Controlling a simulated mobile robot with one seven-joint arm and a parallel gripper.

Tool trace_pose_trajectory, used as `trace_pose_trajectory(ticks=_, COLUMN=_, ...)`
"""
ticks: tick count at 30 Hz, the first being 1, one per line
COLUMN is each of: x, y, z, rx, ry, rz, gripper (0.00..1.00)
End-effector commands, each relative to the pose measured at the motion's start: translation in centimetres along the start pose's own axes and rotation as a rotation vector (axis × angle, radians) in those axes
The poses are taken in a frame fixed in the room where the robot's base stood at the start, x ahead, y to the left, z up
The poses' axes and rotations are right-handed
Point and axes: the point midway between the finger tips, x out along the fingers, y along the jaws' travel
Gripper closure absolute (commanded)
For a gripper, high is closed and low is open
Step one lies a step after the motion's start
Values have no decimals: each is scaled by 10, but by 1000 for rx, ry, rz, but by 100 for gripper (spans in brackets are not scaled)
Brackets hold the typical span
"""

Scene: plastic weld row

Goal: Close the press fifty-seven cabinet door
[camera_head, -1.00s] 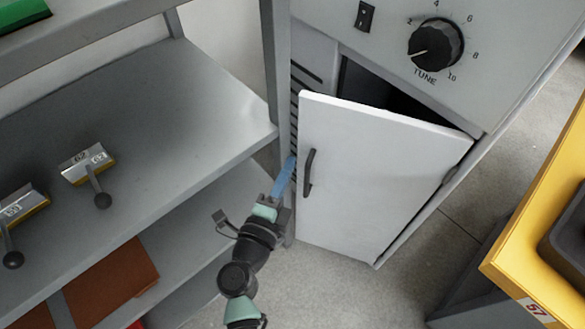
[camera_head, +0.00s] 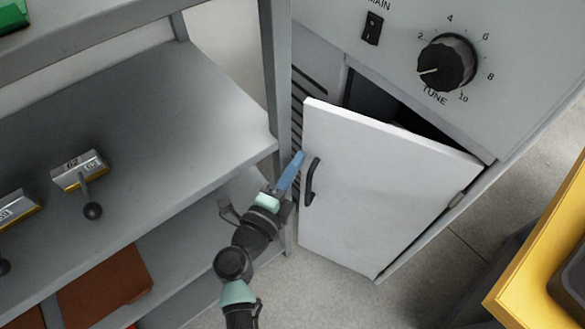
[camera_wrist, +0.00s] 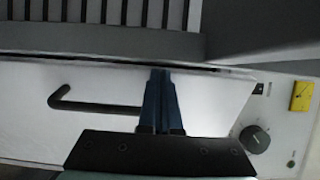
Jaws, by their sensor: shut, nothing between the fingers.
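The white cabinet door (camera_head: 385,195) is partly open, hinged on its right side, with a dark gap above its top edge. Its black handle (camera_head: 312,181) is near the free left edge; the handle also shows in the wrist view (camera_wrist: 95,104). My gripper (camera_head: 297,160) is shut and empty, its blue fingers beside the door's free edge, left of the handle. In the wrist view the blue fingers (camera_wrist: 160,85) lie over the door face with tips near its edge. I cannot tell whether they touch the door.
A grey shelf rack (camera_head: 190,110) stands close on the left, its post (camera_head: 277,90) beside the cabinet. The cabinet's upper panel bears a tune dial (camera_head: 446,62) and a main switch (camera_head: 373,28). A yellow-edged unit (camera_head: 545,240) stands at right. Bare floor shows between.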

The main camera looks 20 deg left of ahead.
Motion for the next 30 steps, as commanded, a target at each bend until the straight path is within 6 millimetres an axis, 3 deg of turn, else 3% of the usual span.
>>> trace_pose_trajectory(ticks=6, x=37, y=-3, z=1, rx=-1, ry=70, rz=-4, gripper=100)
trace_pose_trajectory(ticks=12, x=57, y=-2, z=1, rx=-2, ry=67, rz=-3, gripper=100)
trace_pose_trajectory(ticks=25, x=55, y=-2, z=1, rx=-2, ry=65, rz=-2, gripper=100)
trace_pose_trajectory(ticks=30, x=34, y=-4, z=3, rx=-2, ry=64, rz=0, gripper=100)
